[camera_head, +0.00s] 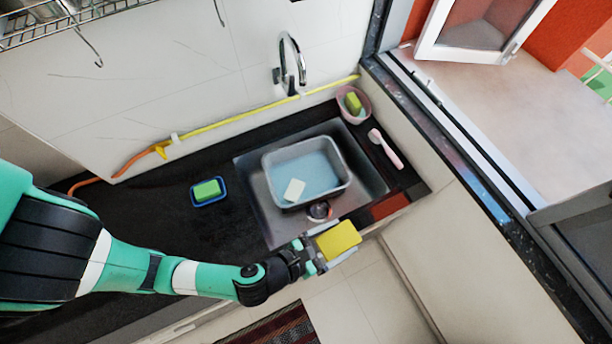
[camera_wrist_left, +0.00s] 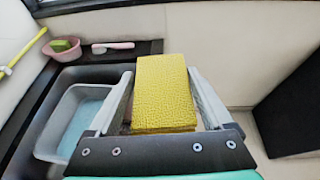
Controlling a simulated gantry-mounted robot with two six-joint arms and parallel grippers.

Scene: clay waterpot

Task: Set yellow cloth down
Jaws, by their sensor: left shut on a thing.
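My left gripper (camera_head: 316,255) is shut on the yellow cloth (camera_head: 339,240), a thick flat block with a textured face. In the left wrist view the cloth (camera_wrist_left: 163,92) sits between the two fingers of the left gripper (camera_wrist_left: 163,100), one finger on each side. The lower end of the cloth is partly hidden by the gripper. My right gripper is not in view.
A grey basin (camera_head: 271,160) with bluish water and a pale block (camera_head: 294,190) stands in the sink. A green sponge lies on a blue dish (camera_head: 194,204) to the left. A pink bowl (camera_head: 343,108) and a pink-handled brush (camera_head: 388,152) are at the right. The dark counter (camera_head: 150,208) is clear further left.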

